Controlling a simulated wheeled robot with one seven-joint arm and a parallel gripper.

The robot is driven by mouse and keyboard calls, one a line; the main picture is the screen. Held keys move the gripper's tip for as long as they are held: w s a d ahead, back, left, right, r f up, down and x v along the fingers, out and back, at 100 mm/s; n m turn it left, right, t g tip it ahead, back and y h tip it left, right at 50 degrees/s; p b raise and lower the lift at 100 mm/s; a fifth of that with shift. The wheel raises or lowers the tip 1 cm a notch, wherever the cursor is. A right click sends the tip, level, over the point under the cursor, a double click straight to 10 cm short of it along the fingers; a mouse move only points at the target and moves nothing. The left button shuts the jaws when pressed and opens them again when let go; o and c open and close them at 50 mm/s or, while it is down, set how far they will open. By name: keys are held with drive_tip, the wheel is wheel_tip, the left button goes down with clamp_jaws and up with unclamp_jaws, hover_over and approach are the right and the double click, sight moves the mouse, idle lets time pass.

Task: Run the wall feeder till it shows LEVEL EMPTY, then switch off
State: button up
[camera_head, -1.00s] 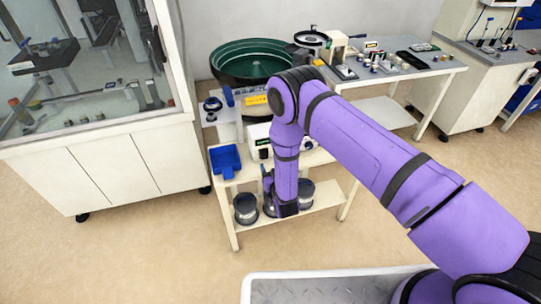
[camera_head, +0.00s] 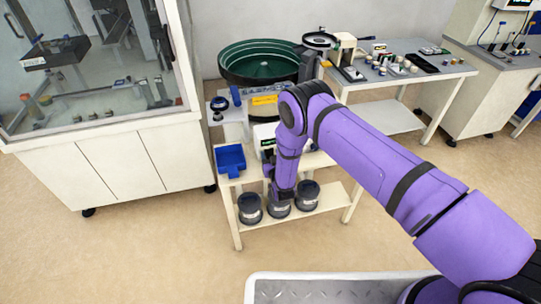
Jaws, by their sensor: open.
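The wall feeder is a large dark-green bowl (camera_head: 262,62) with stepped inner tracks, standing against the back wall. No parts can be made out in it. The display is too small to read, and my arm covers the box's right part. My gripper (camera_head: 268,170) is a small dark shape beside my purple wrist, in front of the stand and below the box. It is open; its fingers are mostly hidden.
A blue tray (camera_head: 230,160) sits at the stand's left edge. Several dark round containers (camera_head: 250,208) stand on its lower shelf. A glazed cabinet (camera_head: 100,150) is close on the left. A grey bench (camera_head: 400,75) with small items stands right. Floor in front is partly clear.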

drive_tip(key=shift+w+a, duration=0.1)
drive_tip(key=shift+w, duration=0.15)
drive_tip(key=c, duration=0.9)
drive_tip(key=shift+s+f+t, duration=0.15)
drive_tip(key=shift+f+t, duration=0.15)
drive_tip(key=shift+t, duration=0.3)
drive_tip(key=shift+s+f+t+y, duration=0.15)
drive_tip(key=shift+t+y, duration=0.15)
drive_tip(key=shift+t, duration=0.5)
drive_tip(key=shift+f+t+y, duration=0.1)
drive_tip(key=shift+t+y, duration=0.2)
drive_tip(key=shift+t, duration=0.5)
drive_tip(key=o, duration=0.9)
